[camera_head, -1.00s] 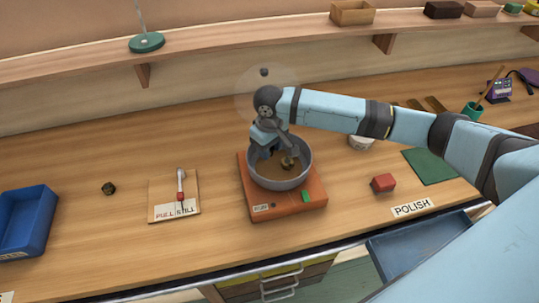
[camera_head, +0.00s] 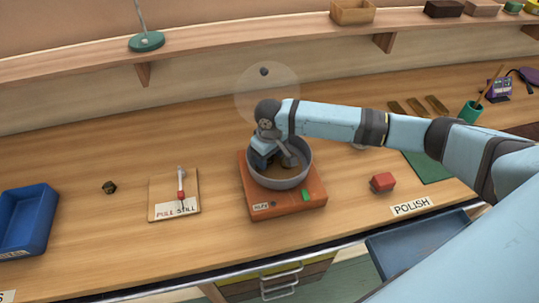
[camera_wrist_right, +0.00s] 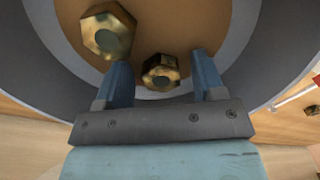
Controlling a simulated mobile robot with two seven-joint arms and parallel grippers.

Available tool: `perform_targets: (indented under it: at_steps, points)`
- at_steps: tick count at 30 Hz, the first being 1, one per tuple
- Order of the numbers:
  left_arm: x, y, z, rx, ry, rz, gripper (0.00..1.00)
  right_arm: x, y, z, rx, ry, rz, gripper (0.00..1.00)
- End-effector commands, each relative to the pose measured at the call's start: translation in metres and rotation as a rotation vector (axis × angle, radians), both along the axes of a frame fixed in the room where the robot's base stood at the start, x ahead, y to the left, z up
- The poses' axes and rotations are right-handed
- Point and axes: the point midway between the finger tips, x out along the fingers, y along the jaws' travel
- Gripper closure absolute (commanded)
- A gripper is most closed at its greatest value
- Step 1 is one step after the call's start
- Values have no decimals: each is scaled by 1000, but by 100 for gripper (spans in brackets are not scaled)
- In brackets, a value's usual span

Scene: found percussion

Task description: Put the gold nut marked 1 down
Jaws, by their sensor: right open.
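My right gripper (camera_head: 268,163) is down inside a grey bowl (camera_head: 281,183). In the right wrist view, its fingers (camera_wrist_right: 157,82) are open, one on each side of a small gold nut (camera_wrist_right: 161,72). A second, larger-looking gold nut (camera_wrist_right: 108,30) lies in the bowl, left of the fingers. No number can be read on either nut, so I cannot tell which is marked 1. In the head view my gripper hides both nuts. A small dark gold nut-like piece (camera_head: 110,187) lies on the bench to the left. My left gripper is not in view.
The bowl stands on an orange base (camera_head: 289,206) with a green button. A board with a red-handled lever (camera_head: 181,190) lies left of it.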

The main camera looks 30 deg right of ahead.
Motion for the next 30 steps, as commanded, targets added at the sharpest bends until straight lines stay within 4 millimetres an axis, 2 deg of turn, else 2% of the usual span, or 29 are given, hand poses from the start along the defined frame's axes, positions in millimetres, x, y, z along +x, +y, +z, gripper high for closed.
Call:
perform_targets:
  at_steps: [4, 7, 15, 21, 25, 30]
  points:
    - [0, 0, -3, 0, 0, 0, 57, 0, 0, 6, 1, -2, 0, 37]
    - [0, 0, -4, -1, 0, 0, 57, 1, 0, 19, 1, -3, 0, 37]
    - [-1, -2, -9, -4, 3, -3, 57, 1, 0, 77, 1, -4, 1, 37]
    - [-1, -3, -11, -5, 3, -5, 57, 1, 0, 111, 2, -3, 0, 37]
    - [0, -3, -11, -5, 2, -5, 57, 0, 0, 121, 1, 0, 0, 37]
    - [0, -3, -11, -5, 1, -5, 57, 0, 0, 124, 0, 1, 0, 37]
